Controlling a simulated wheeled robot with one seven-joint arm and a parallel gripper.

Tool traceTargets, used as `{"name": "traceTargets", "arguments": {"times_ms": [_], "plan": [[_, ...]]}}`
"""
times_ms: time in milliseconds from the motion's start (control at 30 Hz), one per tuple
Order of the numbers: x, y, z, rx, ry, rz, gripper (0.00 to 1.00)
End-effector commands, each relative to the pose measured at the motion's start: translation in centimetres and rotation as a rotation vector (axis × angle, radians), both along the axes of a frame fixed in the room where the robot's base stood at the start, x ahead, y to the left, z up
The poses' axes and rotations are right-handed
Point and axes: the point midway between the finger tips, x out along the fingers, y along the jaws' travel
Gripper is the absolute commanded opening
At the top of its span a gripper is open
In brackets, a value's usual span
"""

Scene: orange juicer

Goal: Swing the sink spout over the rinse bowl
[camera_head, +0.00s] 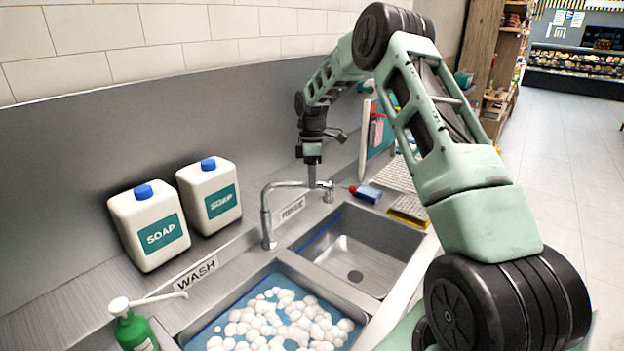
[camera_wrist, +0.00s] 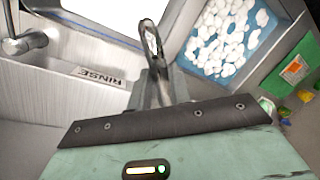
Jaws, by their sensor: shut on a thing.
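The chrome sink spout (camera_head: 288,184) stands at the back ledge in the head view. Its horizontal pipe runs between a short fitting at the right and a downward leg at the left, near the divider between the bowls. My gripper (camera_head: 312,160) points down and is shut on the pipe near its right part. In the wrist view a bright chrome piece (camera_wrist: 151,40) shows at my fingertips, and a chrome fitting (camera_wrist: 24,43) shows at the left. The empty rinse bowl (camera_head: 382,242) is at the right, with a drain in its floor. My fingers hide part of the pipe.
The wash bowl (camera_head: 218,318) holds blue water and white foam. Two soap jugs (camera_head: 160,235) (camera_head: 222,205) stand on the left ledge. A green pump bottle (camera_head: 135,330) is at front left. A blue item (camera_head: 368,193) and a yellow sponge (camera_head: 408,209) lie behind the rinse bowl.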

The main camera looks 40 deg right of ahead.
Motion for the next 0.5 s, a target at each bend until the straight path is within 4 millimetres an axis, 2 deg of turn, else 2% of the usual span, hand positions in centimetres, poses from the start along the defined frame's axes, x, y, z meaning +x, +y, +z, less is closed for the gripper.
{"name": "traceTargets", "arguments": {"times_ms": [433, 467, 500], "plan": [[0.39, -0.17, 0.22, -0.006, -0.011, 0.015, 0.00], [0.40, -0.18, 0.23, -0.006, -0.012, 0.015, 0.28], [0.40, -0.18, 0.23, -0.006, -0.012, 0.015, 0.39]]}}
